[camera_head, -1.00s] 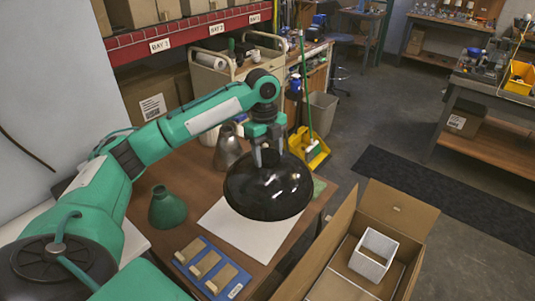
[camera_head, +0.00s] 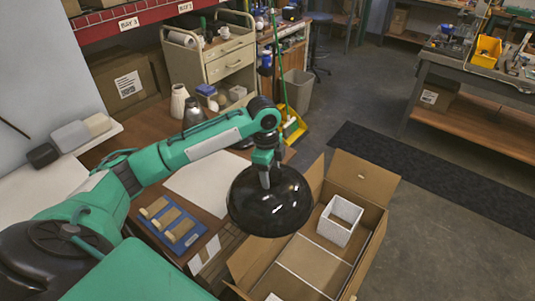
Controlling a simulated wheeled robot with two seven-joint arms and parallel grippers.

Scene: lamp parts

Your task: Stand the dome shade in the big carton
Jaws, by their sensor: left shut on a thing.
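The dome shade (camera_head: 270,205) is glossy black and hangs from my left gripper (camera_head: 265,178). The gripper is shut on the top of the shade and holds it in the air. In the picture the shade overlaps the near left side of the big carton (camera_head: 352,178); how high it is above the carton cannot be told. The carton is open, with its flaps spread, and has brown dividers inside. A white square box (camera_head: 339,221) stands in one of its compartments. The shade hides part of the carton's left side. My right gripper does not show.
A cream trolley (camera_head: 225,65) stands behind. Open floor lies right of the carton.

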